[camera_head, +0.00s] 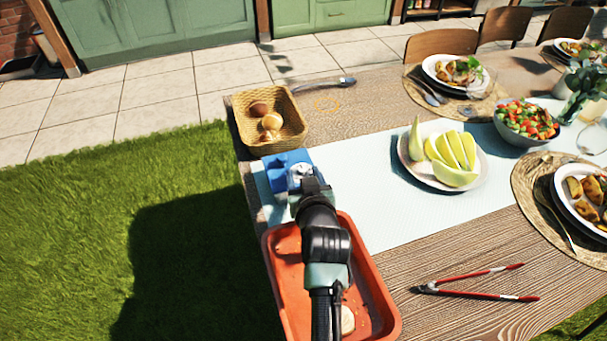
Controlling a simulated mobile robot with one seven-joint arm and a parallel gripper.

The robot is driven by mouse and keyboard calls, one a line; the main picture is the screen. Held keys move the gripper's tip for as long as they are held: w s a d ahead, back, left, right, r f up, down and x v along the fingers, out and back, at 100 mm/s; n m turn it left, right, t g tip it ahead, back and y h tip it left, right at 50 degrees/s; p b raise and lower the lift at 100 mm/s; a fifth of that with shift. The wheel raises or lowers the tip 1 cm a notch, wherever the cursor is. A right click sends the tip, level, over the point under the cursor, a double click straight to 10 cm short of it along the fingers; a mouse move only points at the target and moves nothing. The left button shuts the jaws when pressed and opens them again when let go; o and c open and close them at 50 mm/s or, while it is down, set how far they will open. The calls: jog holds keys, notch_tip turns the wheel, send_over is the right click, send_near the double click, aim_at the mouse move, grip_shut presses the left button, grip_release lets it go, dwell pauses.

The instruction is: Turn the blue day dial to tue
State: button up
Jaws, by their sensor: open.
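The blue day dial (284,160) sits near the left edge of the wooden table, at the end of the pale runner. Its front part is hidden behind my gripper, and I cannot read any day marking or tell its setting. My gripper (302,174) is over the near side of the blue dial, with its jaws open. From this view I cannot tell whether the fingers touch the dial.
A wicker basket (241,121) with bread stands just behind the dial. An orange tray (376,288) lies under my arm. A plate of melon slices (409,160) is to the right. The grass (70,230) is left of the table.

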jog(key=shift+w+f, duration=0.15)
jog(key=shift+w, duration=0.15)
grip_shut()
jog(key=shift+a+m+h+p, duration=0.25)
jog(key=shift+m+h+p, duration=0.25)
jog(key=shift+p, duration=0.5)
jog(key=shift+a+m+h, duration=0.25)
jog(key=shift+m+h, duration=0.45)
jog(key=shift+h, duration=0.2)
jog(key=m+h+b, duration=0.1)
jog(key=b, duration=0.1)
jog(key=m+h+b, duration=0.1)
jog(key=h+b, duration=0.1)
jog(key=b, duration=0.1)
jog(key=shift+a+f+m, duration=0.2)
jog(key=shift+f+m, duration=0.1)
jog(key=shift+m, duration=0.1)
jog(key=m+h+b, duration=0.1)
jog(key=m+g+h+b, duration=0.1)
jog(key=b, duration=0.1)
jog(key=shift+w+a+r, duration=0.1)
jog(key=shift+r, duration=0.1)
jog(key=shift+g+b, duration=0.3)
jog(key=shift+b, duration=0.05)
